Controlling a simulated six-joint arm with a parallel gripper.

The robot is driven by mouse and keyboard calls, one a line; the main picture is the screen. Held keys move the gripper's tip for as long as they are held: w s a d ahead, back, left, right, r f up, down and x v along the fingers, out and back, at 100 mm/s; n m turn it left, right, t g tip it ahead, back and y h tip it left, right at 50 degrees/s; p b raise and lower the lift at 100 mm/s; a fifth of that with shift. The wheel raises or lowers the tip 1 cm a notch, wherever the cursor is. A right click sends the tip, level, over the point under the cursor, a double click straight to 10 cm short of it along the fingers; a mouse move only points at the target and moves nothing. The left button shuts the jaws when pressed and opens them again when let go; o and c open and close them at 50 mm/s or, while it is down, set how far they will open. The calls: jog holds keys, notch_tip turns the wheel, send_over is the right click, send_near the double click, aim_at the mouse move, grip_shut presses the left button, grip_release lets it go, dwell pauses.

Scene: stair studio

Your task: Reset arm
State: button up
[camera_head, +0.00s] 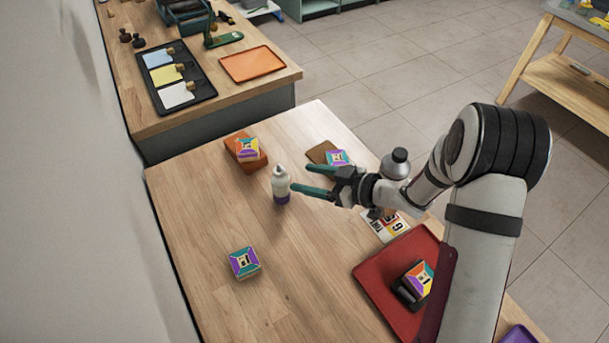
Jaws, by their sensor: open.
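My gripper (305,180) is open above the wooden table, its two teal fingers pointing left. A white bottle with a dark base (281,185) stands upright at the fingertips. Whether the fingers touch it I cannot tell. Nothing shows held between the fingers. My white and black arm reaches in from the lower right and hides part of the table's right side.
Colourful boxes stand at the front left (244,262), on an orange block (248,149), near a brown pad (337,158) and over a red tray (380,268). A grey bottle (396,163) stands behind my wrist. The table's left middle (205,210) is clear.

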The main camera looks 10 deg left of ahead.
jog(key=w+d+r+m+t+h, duration=0.45)
jog(key=w+d+r+t, duration=0.2)
jog(key=r, duration=0.25)
jog(key=s+d+r+m+h, duration=0.4)
jog(key=d+r+m+h, duration=0.4)
jog(key=d, duration=0.4)
jog(key=s+a+r+m+g+y, duration=0.1)
jog(key=s+m+g, duration=0.15)
jog(key=s, duration=0.85)
jog(key=s+a+m+g+y, duration=0.15)
jog(key=s+m, duration=0.25)
jog(key=s, duration=0.7)
jog(key=s+f+g, duration=0.6)
jog(key=s+f, duration=0.1)
jog(key=shift+s+m+h, duration=0.35)
jog(key=shift+m+h, duration=0.05)
jog(key=shift+d, duration=0.1)
